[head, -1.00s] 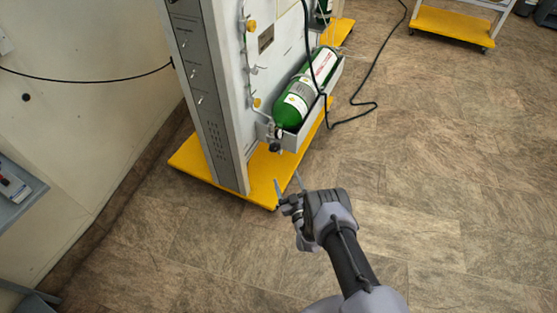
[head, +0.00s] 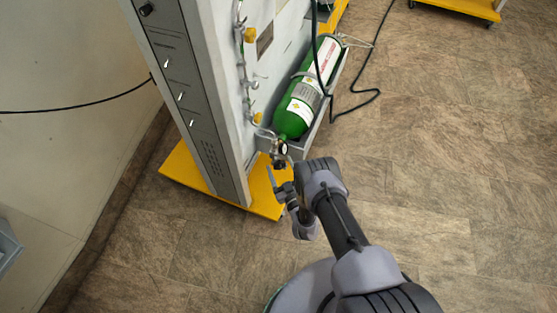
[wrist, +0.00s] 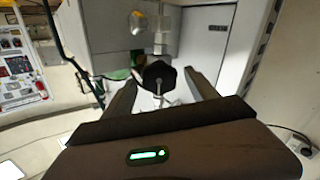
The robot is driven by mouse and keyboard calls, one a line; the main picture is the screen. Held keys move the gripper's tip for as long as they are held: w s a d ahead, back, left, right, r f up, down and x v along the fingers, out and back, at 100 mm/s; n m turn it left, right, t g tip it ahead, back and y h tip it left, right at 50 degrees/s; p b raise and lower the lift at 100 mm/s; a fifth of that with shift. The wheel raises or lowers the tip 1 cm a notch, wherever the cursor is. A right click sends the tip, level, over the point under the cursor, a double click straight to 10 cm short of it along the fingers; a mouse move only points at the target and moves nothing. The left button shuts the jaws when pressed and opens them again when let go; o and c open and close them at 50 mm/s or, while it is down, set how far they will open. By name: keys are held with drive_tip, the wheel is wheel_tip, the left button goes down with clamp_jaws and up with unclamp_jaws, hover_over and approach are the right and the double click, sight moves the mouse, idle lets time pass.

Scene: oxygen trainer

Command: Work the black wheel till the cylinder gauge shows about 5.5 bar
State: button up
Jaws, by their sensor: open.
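The green cylinder (head: 294,120) with white labels lies tilted in a grey tray on the trainer's side. At its lower end is a small round gauge (head: 284,149), whose reading is too small to make out. The black wheel (head: 279,164) sits just below the gauge. In the wrist view the black wheel (wrist: 159,74) shows as a dark faceted knob near the fingertips, between the two fingers' lines. My gripper (head: 281,173) is open and close in front of the wheel. I cannot tell whether the fingers touch it.
The trainer's grey panel (head: 185,90) stands on a yellow base (head: 188,175). Yellow knobs (head: 249,35) and pipes run up its side. A black hose (head: 362,92) loops onto the floor at right. Open tiled floor (head: 450,170) lies to the right.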

drive_tip(key=shift+s, duration=0.1)
drive_tip(key=c, duration=1.4)
drive_tip(key=shift+o, duration=0.2)
drive_tip(key=shift+r+n+p, duration=0.2)
drive_tip(key=shift+n+p, duration=0.35)
drive_tip(key=shift+n, duration=0.15)
drive_tip(key=n+p, duration=0.1)
drive_tip(key=n, duration=0.2)
drive_tip(key=shift+f, duration=0.2)
drive_tip(key=o, duration=1.4)
drive_tip(key=shift+c, duration=0.2)
drive_tip(key=shift+f, duration=0.15)
